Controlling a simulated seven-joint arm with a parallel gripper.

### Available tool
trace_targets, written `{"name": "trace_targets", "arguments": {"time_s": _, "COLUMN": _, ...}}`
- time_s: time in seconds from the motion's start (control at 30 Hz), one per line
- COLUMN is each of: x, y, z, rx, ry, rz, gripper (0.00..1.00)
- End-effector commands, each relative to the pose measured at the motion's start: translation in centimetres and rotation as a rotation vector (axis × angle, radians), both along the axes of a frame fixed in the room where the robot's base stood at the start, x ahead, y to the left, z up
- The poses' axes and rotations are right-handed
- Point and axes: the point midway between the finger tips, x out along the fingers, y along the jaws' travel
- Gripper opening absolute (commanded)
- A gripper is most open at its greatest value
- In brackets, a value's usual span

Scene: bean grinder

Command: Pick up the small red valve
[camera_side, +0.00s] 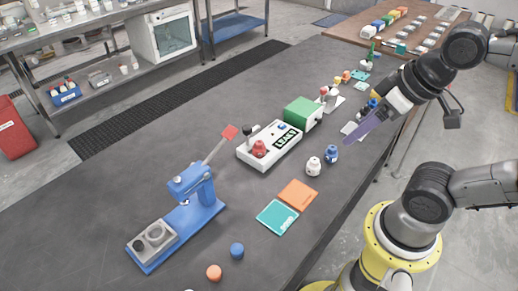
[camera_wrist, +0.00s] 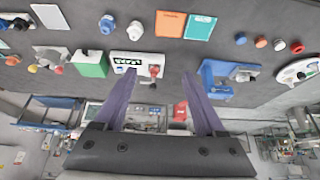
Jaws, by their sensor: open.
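A small red valve-like part (camera_side: 259,148) sits on the front end of a white box (camera_side: 276,146) with a dark label, in the middle of the table. It also shows in the wrist view (camera_wrist: 155,71), between my fingers in the picture. My gripper (camera_side: 364,130) has purple fingers and hangs to the right of the box in the side view, apart from it. In the wrist view my gripper (camera_wrist: 160,76) has its fingers spread, with nothing held between them. Another small red round piece (camera_wrist: 297,47) lies at the right in the wrist view; I cannot tell what it is.
A green block (camera_side: 303,111) adjoins the box. A blue lever press (camera_side: 190,190) stands to its left. White and blue bottles (camera_side: 313,166) (camera_side: 331,154) and orange and teal pads (camera_side: 298,194) (camera_side: 277,217) lie nearer. Small items line the right table edge.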

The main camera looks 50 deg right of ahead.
Motion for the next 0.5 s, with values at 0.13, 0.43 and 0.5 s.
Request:
{"name": "trace_targets", "arguments": {"time_s": 0.13, "x": -0.3, "y": 1.8, "z": 0.0, "rx": 0.104, "ry": 0.022, "rz": -0.024, "gripper": 0.72}}
{"name": "trace_targets", "arguments": {"time_s": 0.43, "x": 1.5, "y": 9.8, "z": -2.1, "rx": 0.696, "ry": 0.349, "rz": -0.323, "gripper": 0.72}}
{"name": "trace_targets", "arguments": {"time_s": 0.5, "x": 3.1, "y": 10.8, "z": -2.4, "rx": 0.855, "ry": 0.426, "rz": -0.445, "gripper": 0.72}}
